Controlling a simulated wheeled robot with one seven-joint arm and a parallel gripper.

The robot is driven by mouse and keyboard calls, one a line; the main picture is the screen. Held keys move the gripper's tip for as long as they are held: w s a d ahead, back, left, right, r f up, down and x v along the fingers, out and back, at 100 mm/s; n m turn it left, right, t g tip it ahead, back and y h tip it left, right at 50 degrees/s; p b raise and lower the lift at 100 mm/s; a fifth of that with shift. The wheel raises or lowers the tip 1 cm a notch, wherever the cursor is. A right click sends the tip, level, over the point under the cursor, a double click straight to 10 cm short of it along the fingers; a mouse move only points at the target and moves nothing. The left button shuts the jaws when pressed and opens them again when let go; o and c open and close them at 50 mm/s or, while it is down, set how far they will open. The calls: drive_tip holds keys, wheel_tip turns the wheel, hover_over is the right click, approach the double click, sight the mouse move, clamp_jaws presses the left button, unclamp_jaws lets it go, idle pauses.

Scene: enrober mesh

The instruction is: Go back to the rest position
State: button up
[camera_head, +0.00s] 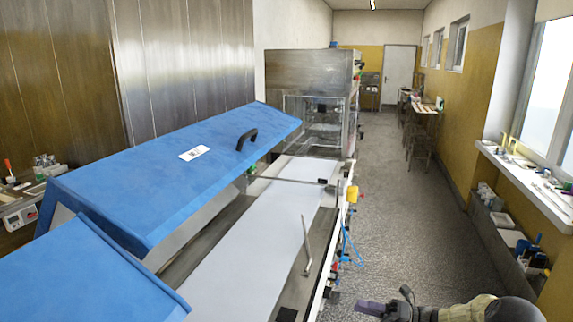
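My gripper (366,307) shows at the bottom edge of the view, right of centre, pointing left. It is over the floor beside the conveyor line, and part of it is cut off by the frame. I cannot tell whether its fingers are open or shut. I see nothing held in it. My arm links run from it to the right along the bottom edge.
A conveyor with a pale belt (250,250) runs along the left, under raised blue covers (170,170). A steel machine (310,80) stands beyond. A windowsill (530,182) with small items lines the right. The grey aisle floor (400,215) is clear.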

drive_tip(key=s+a+n+g+h, duration=0.6)
drive_tip(key=s+a+n+h, duration=0.45)
drive_tip(key=n, duration=0.25)
drive_tip(key=s+d+r+n+t+h, duration=0.2)
drive_tip(key=s+r+n+h, duration=0.1)
drive_tip(key=s+n, duration=0.4)
drive_tip(key=s+d+r+n+t+h, duration=0.1)
drive_tip(key=s+r+n+h, duration=0.3)
drive_tip(key=n, duration=0.9)
drive_tip(key=s+t+h, duration=0.1)
drive_tip(key=s, duration=0.1)
drive_tip(key=shift+s+d+r+t+h, duration=0.3)
drive_tip(key=shift+s+d+h, duration=0.05)
drive_tip(key=shift+d, duration=0.05)
drive_tip(key=shift+o, duration=0.7)
idle(1.1)
